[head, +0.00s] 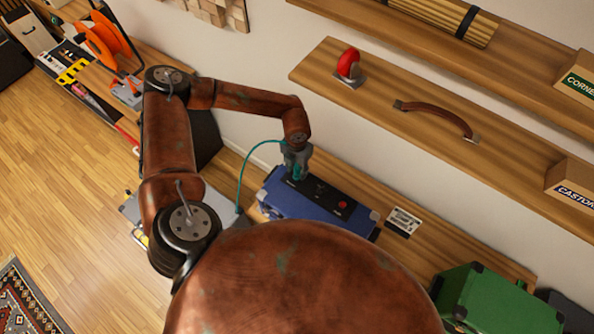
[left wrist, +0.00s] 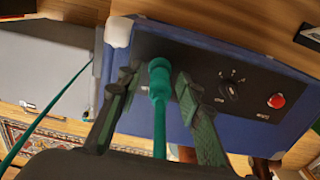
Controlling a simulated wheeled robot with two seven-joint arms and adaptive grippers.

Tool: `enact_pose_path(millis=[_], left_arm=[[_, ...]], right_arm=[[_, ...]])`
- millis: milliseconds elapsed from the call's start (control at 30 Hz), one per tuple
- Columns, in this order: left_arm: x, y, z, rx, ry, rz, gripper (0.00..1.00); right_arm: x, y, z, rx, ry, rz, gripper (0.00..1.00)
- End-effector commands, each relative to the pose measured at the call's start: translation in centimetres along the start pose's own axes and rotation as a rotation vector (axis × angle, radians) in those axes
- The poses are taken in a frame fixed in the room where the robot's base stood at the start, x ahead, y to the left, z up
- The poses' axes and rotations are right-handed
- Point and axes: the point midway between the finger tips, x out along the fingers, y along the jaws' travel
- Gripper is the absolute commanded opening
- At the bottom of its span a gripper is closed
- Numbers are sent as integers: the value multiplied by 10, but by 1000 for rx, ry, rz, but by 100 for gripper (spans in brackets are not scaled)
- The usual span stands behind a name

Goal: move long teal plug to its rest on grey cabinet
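The long teal plug (left wrist: 160,78) stands at the black panel of the blue cabinet (left wrist: 240,65), apparently in a socket. My left gripper (left wrist: 158,72) is open around it, one finger on each side, with narrow gaps showing. In the head view, my left gripper (head: 298,172) is over the panel end of the blue cabinet (head: 290,204) and mostly hides the plug. A teal cable (head: 241,178) arches from there to the grey cabinet (head: 225,202), partly hidden by my arm. The grey cabinet (left wrist: 48,60) also shows at left in the wrist view. My right gripper is out of view.
A wooden shelf (head: 380,122) with a red-handled tool (head: 349,66) and a brown handle (head: 437,118) overhangs behind. A labelled card (head: 404,221) and a green case (head: 490,300) are at right. An orange cable reel (head: 102,42) stands far left.

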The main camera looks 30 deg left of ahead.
Motion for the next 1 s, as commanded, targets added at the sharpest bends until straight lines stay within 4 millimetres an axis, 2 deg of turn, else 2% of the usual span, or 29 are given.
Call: enact_pose_path(millis=[667, 1000], left_arm=[[0, 0, 0, 0, 0, 0, 33], [0, 0, 0, 0, 0, 0, 11]], right_arm=[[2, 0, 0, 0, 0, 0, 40], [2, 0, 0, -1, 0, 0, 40]])
